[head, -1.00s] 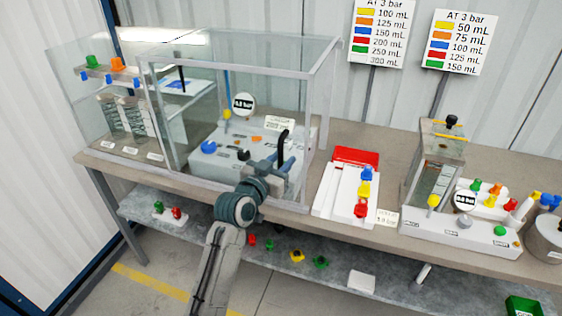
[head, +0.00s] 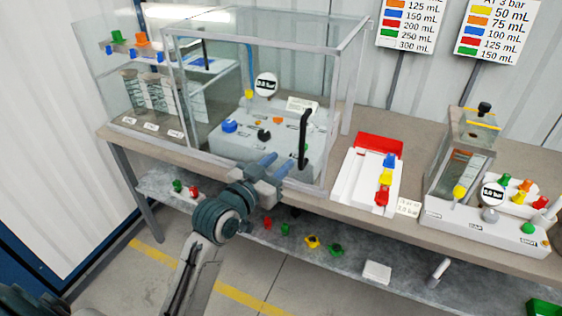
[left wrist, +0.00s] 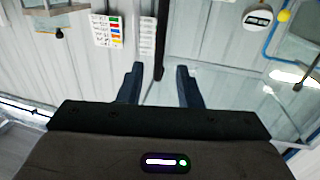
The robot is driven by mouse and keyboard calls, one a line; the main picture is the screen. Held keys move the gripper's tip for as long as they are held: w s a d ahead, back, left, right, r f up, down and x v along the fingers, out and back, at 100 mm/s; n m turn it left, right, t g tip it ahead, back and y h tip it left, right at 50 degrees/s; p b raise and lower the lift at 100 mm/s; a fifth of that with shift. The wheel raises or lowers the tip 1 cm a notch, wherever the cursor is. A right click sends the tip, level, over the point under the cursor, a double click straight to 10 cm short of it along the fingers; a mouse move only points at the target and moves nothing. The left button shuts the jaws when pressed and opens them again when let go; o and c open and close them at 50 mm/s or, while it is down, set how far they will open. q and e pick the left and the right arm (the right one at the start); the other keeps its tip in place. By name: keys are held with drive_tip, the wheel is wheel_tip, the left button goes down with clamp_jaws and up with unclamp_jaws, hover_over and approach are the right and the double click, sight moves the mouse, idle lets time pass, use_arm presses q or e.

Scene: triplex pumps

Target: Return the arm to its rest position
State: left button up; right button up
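My left gripper (head: 281,163) is in front of the clear enclosure (head: 180,105) on the bench, near its lower front edge. It also shows in the left wrist view (left wrist: 159,72), where its two blue-grey fingers stand apart with nothing held. A black upright lever (head: 304,140) rises from the grey pump unit (head: 265,135) inside the enclosure, to the right of the fingers. A dark bar, seemingly this lever, shows between the fingers in the left wrist view; its distance is unclear. My right gripper is out of view.
A white tray (head: 347,188) with a red back and coloured knobs stands right of the enclosure. Another pump unit (head: 450,220) is further right. The lower shelf (head: 345,250) holds several small coloured parts. Open floor (head: 270,285) lies in front.

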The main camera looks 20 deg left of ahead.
use_arm(q)
drive_tip(key=shift+f, duration=0.1)
drive_tip(key=w+a+f+n+g+y, duration=0.1)
drive_tip(key=w+a+f+g, duration=0.1)
drive_tip(key=f, duration=0.9)
drive_tip(key=w+a+f+n+g+y, duration=0.1)
drive_tip(key=f+g, duration=0.1)
drive_tip(key=f, duration=1)
drive_tip(key=s+a+f+g+y, duration=0.15)
drive_tip(key=s+f, duration=0.25)
drive_tip(key=f, duration=0.8)
drive_tip(key=s+a+f+g, duration=0.2)
drive_tip(key=s+f+g, duration=0.15)
drive_tip(key=f, duration=0.75)
drive_tip(key=s+a+f+g, duration=0.2)
drive_tip(key=s+f+g, duration=0.1)
drive_tip(key=s+f, duration=1.55)
drive_tip(key=s+f+g, duration=0.2)
drive_tip(key=s+f, duration=0.2)
drive_tip(key=s, duration=0.8)
drive_tip(key=s+a+f+g+y, duration=0.1)
drive_tip(key=s+f, duration=0.4)
drive_tip(key=s, duration=0.7)
drive_tip(key=shift+s+f+g, duration=0.3)
drive_tip(key=shift+s+g, duration=0.1)
drive_tip(key=shift+g, duration=0.3)
